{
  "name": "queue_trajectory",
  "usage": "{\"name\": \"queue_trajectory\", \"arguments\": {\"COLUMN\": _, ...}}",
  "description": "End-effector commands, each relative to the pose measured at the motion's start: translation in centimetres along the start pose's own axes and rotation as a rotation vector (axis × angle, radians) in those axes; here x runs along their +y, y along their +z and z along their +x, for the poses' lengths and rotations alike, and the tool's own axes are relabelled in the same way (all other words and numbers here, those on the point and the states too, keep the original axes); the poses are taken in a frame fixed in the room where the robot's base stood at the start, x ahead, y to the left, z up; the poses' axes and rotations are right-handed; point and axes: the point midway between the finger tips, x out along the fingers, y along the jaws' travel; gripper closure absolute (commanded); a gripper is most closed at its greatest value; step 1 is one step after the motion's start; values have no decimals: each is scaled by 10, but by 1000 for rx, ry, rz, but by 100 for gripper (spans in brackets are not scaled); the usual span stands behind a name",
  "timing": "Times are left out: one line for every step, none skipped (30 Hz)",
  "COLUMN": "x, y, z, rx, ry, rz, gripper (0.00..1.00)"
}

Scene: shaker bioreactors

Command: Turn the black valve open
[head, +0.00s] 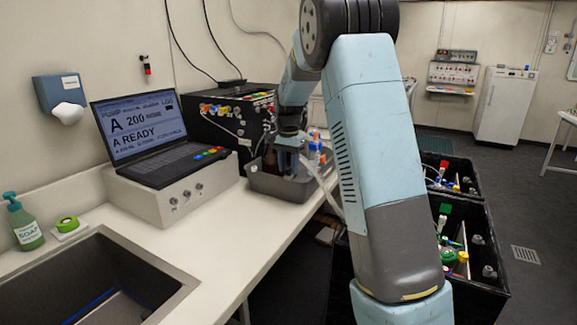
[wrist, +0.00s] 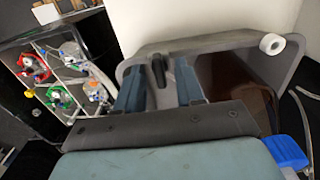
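In the wrist view, a small upright black part (wrist: 159,71), which looks like the black valve, stands at the near-middle of a grey tray (wrist: 210,45). My gripper (wrist: 159,88) is open, with one blue-grey finger on each side of this black part. Narrow gaps show between it and the fingers, so I see no grip on it. Its lower end is hidden behind my gripper's body. In the head view, my gripper (head: 290,150) reaches down into the grey tray (head: 275,185) on the counter; the black valve cannot be made out there.
A black box with coloured valves (head: 232,118) stands behind the tray. A laptop (head: 140,130) on a white case is to the left, with a sink (head: 165,275) in front. A blue part (wrist: 286,152) and clear tubing (wrist: 303,125) lie close right of my gripper.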

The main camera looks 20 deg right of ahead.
Motion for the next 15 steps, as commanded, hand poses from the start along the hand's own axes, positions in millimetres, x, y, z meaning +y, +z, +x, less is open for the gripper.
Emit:
{"name": "queue_trajectory", "arguments": {"x": 0, "y": 0, "z": 0, "rx": 0, "ry": 0, "rz": 0, "gripper": 63}}
{"name": "queue_trajectory", "arguments": {"x": 0, "y": 0, "z": 0, "rx": 0, "ry": 0, "rz": 0, "gripper": 63}}
{"name": "queue_trajectory", "arguments": {"x": 0, "y": 0, "z": 0, "rx": 0, "ry": 0, "rz": 0, "gripper": 63}}
{"name": "queue_trajectory", "arguments": {"x": 0, "y": 0, "z": 0, "rx": 0, "ry": 0, "rz": 0, "gripper": 63}}
{"name": "queue_trajectory", "arguments": {"x": 0, "y": 0, "z": 0, "rx": 0, "ry": 0, "rz": 0, "gripper": 63}}
{"name": "queue_trajectory", "arguments": {"x": 0, "y": 0, "z": 0, "rx": 0, "ry": 0, "rz": 0, "gripper": 63}}
{"name": "queue_trajectory", "arguments": {"x": 0, "y": 0, "z": 0, "rx": 0, "ry": 0, "rz": 0, "gripper": 66}}
{"name": "queue_trajectory", "arguments": {"x": 0, "y": 0, "z": 0, "rx": 0, "ry": 0, "rz": 0, "gripper": 68}}
{"name": "queue_trajectory", "arguments": {"x": 0, "y": 0, "z": 0, "rx": 0, "ry": 0, "rz": 0, "gripper": 72}}
{"name": "queue_trajectory", "arguments": {"x": 0, "y": 0, "z": 0, "rx": 0, "ry": 0, "rz": 0, "gripper": 75}}
{"name": "queue_trajectory", "arguments": {"x": 0, "y": 0, "z": 0, "rx": 0, "ry": 0, "rz": 0, "gripper": 78}}
{"name": "queue_trajectory", "arguments": {"x": 0, "y": 0, "z": 0, "rx": 0, "ry": 0, "rz": 0, "gripper": 82}}
{"name": "queue_trajectory", "arguments": {"x": 0, "y": 0, "z": 0, "rx": 0, "ry": 0, "rz": 0, "gripper": 85}}
{"name": "queue_trajectory", "arguments": {"x": 0, "y": 0, "z": 0, "rx": 0, "ry": 0, "rz": 0, "gripper": 88}}
{"name": "queue_trajectory", "arguments": {"x": 0, "y": 0, "z": 0, "rx": 0, "ry": 0, "rz": 0, "gripper": 92}}
